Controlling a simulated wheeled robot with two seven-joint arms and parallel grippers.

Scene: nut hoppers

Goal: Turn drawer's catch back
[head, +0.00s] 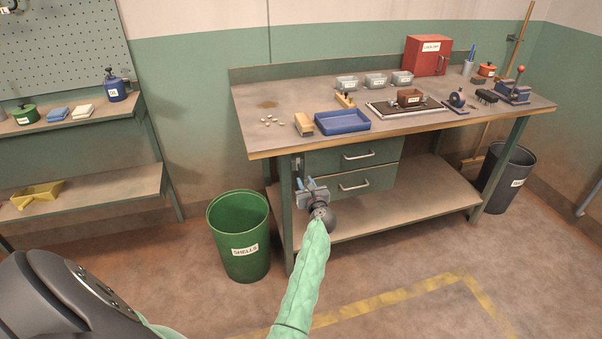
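Two green drawers hang under the workbench top, an upper drawer (335,156) and a lower drawer (345,188), both closed, each with a pale bar handle. A small metal piece that looks like the catch (297,163) sits at the left edge of the upper drawer, by the bench leg; its turn is too small to tell. My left gripper (304,183) is just below that piece, in front of the lower drawer's left end. Its two blue-tipped fingers look a little apart, with nothing seen between them. My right gripper is not in view.
A green shells bin (240,240) stands left of the bench, a dark bin (507,175) at its right. The bench top (285,88) holds a blue tray (342,121), a wooden block (304,124), clear tubs, a red cabinet (427,55) and a vise (513,92). Floor in front is clear.

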